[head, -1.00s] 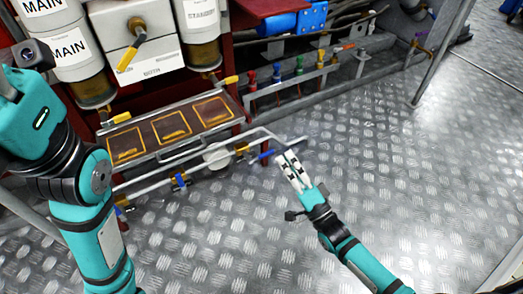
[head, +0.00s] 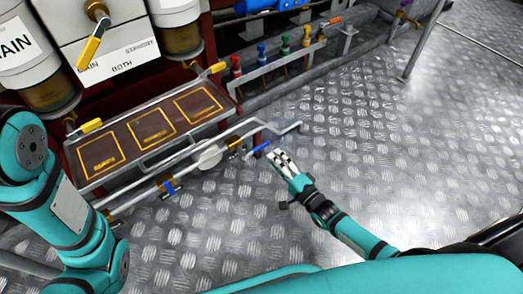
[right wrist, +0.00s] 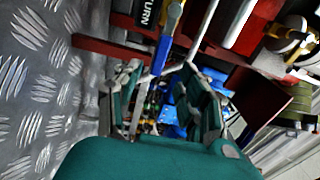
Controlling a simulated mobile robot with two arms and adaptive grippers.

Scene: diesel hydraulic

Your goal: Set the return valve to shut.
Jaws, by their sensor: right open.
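A valve lever with a blue grip (head: 262,147) sits at the right end of the low pipe run in the head view, beside a brass fitting. In the right wrist view a blue lever (right wrist: 160,53) on a yellow-brass body lies ahead of my fingers, near a plate with the cut-off letters "TURN" (right wrist: 238,8). My right gripper (head: 279,158) is open and empty, its fingertips just right of and below the blue lever. In the right wrist view its fingers (right wrist: 163,88) stand apart on either side of the lever's line; contact cannot be told. My left gripper is out of view.
A second blue-handled valve (head: 168,187) is on the same pipe, left of a white round part (head: 210,157). A bent rail (head: 270,128) runs close above the lever. A brown tray (head: 140,133) stands behind. Diamond-plate floor (head: 390,160) is clear to the right.

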